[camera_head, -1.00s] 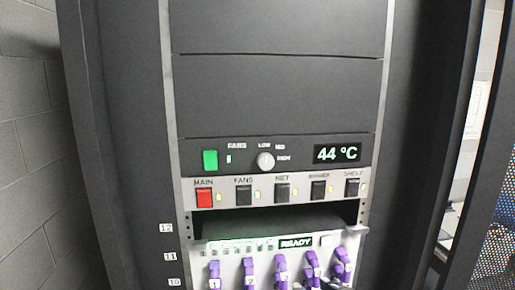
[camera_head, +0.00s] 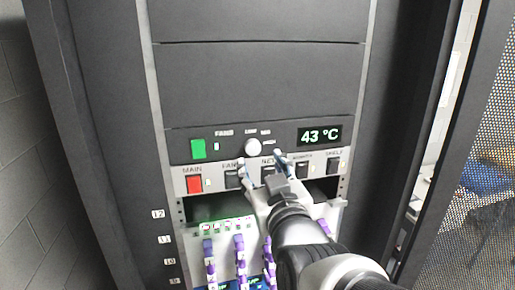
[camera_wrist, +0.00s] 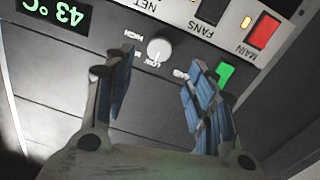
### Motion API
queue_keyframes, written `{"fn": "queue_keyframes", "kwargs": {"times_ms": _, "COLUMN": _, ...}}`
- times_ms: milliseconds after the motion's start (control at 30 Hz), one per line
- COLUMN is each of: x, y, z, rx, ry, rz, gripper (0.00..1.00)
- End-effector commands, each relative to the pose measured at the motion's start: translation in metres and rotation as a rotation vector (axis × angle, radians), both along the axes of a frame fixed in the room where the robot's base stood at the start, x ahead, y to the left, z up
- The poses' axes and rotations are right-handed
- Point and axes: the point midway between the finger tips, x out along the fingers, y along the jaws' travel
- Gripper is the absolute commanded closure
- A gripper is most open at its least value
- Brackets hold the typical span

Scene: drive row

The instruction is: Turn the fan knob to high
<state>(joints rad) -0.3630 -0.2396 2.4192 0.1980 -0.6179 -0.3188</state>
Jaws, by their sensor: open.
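The fan knob (camera_head: 252,148) is a small round white dial on the dark fan panel, with LOW, MID and HIGH marks around its upper and right side. It also shows in the wrist view (camera_wrist: 159,50), where the panel appears upside down. I cannot clearly tell which mark its pointer faces. My gripper (camera_head: 264,162) is open, its two blue-padded fingers spread just below the knob in the head view. In the wrist view my gripper (camera_wrist: 160,62) has one finger on each side of the knob, with nothing held. I cannot tell any contact.
A green button (camera_head: 198,149) is left of the knob, a display (camera_head: 319,135) reading 43 °C right. Below is a switch row with a red MAIN switch (camera_head: 194,184) and several black ones, close to my fingers. Purple-handled cables (camera_head: 239,262) hang lower. A mesh door (camera_head: 480,180) stands right.

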Motion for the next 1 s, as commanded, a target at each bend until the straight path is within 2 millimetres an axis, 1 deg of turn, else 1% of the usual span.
{"fn": "queue_keyframes", "kwargs": {"times_ms": 33, "x": 0.012, "y": 0.003, "z": -0.002, "rx": -0.002, "ry": 0.004, "rz": -0.001, "gripper": 0.49}}
{"fn": "queue_keyframes", "kwargs": {"times_ms": 200, "x": 0.047, "y": 0.011, "z": 0.0, "rx": -0.001, "ry": 0.002, "rz": 0.0, "gripper": 0.49}}
{"fn": "queue_keyframes", "kwargs": {"times_ms": 300, "x": 0.064, "y": 0.016, "z": 0.0, "rx": 0.0, "ry": 0.002, "rz": 0.0, "gripper": 0.49}}
{"fn": "queue_keyframes", "kwargs": {"times_ms": 433, "x": 0.079, "y": 0.02, "z": 0.0, "rx": 0.001, "ry": 0.001, "rz": 0.0, "gripper": 0.49}}
{"fn": "queue_keyframes", "kwargs": {"times_ms": 600, "x": 0.088, "y": 0.022, "z": 0.0, "rx": 0.0, "ry": 0.0, "rz": 0.0, "gripper": 0.49}}
{"fn": "queue_keyframes", "kwargs": {"times_ms": 867, "x": 0.089, "y": 0.023, "z": 0.0, "rx": 0.0, "ry": 0.0, "rz": 0.0, "gripper": 0.49}}
{"fn": "queue_keyframes", "kwargs": {"times_ms": 1000, "x": 0.089, "y": 0.022, "z": 0.0, "rx": 0.0, "ry": 0.0, "rz": 0.0, "gripper": 0.57}}
